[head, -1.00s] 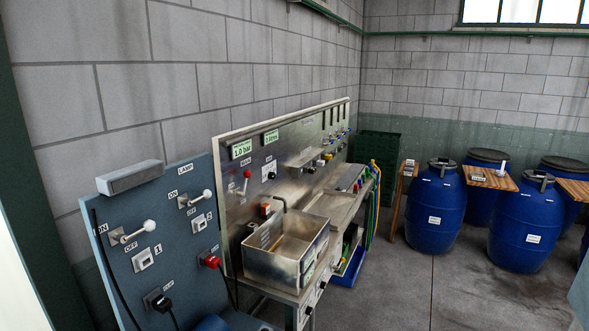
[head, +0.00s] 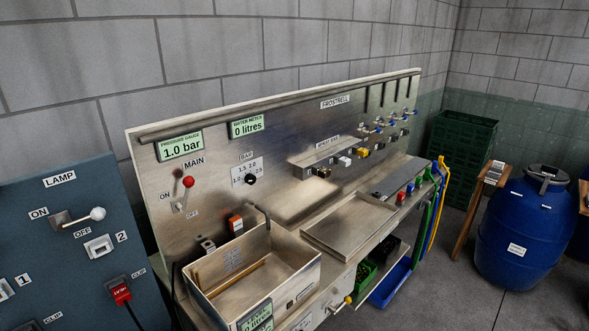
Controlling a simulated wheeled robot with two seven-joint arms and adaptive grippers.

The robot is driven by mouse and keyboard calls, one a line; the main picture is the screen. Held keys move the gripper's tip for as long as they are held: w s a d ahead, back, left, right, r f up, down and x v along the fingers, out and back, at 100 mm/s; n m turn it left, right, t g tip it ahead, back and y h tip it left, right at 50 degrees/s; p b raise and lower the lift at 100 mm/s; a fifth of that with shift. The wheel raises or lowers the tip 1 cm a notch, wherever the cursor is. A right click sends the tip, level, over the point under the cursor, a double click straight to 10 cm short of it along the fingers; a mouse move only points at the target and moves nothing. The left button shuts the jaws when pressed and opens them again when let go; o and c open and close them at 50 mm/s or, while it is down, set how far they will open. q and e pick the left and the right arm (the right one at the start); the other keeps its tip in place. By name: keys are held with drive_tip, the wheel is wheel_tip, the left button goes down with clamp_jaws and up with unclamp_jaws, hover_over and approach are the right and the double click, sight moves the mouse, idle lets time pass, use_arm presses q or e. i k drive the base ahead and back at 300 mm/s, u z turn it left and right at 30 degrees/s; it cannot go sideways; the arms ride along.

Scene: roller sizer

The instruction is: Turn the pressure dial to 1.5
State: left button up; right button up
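The pressure dial is a small black knob (head: 250,179) on a white scale plate marked BAR (head: 240,168), on the upright steel panel (head: 300,130). The plate's numbers include 1.5 and 2.0; the knob's exact setting is too small to read. The pressure gauge display (head: 181,146) at the panel's upper left reads 1.0 bar. The red-knobbed MAIN lever (head: 187,182) is left of the dial. Neither of my grippers shows in the head view.
A steel sink (head: 255,275) stands out below the dial. The blue LAMP panel (head: 75,240) with a white-knobbed lever (head: 97,214) is at left. A steel tray (head: 350,224) is right of the sink. Blue barrels (head: 520,240) stand at right, with open floor before them.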

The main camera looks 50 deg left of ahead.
sight(250, 179)
drive_tip(key=i, duration=0.5)
drive_tip(key=u, duration=2.7)
